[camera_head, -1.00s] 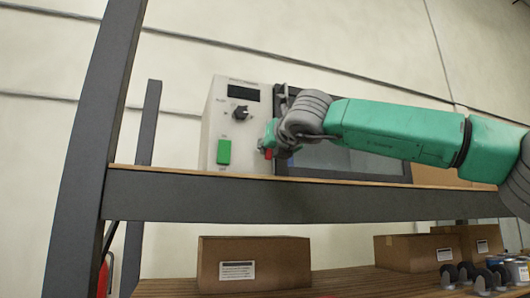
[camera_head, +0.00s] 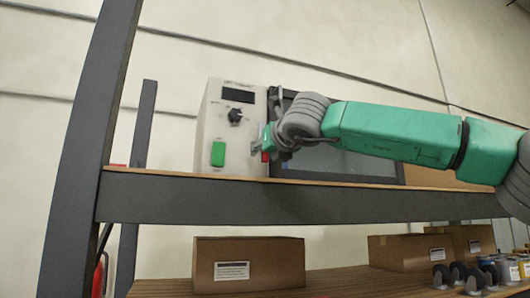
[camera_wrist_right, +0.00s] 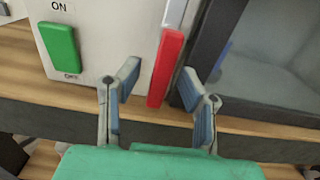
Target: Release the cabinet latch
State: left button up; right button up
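The cabinet (camera_head: 228,155) is a pale box with a dark display, a black knob (camera_head: 235,116) and a green switch (camera_head: 218,154), standing on the upper shelf. In the right wrist view a red latch handle (camera_wrist_right: 166,68) stands upright at the panel's right edge, beside the dark-framed door (camera_wrist_right: 225,45). My right gripper (camera_wrist_right: 161,97) is open, its two fingers apart on either side of the handle's lower end. It also shows in the head view (camera_head: 271,146), covering most of the red handle. I cannot tell whether a finger touches it. My left gripper is not in view.
The shelf's dark front beam (camera_head: 300,203) runs just below the gripper, and a dark post (camera_head: 90,140) stands at the left. Cardboard boxes (camera_head: 249,263) and several small items (camera_head: 480,275) sit on the lower shelf.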

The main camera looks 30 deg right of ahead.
jog(key=v, duration=1.2)
jog(key=shift+s+d+r, duration=0.2)
jog(key=shift+s+r, duration=0.05)
jog(key=shift+s, duration=0.2)
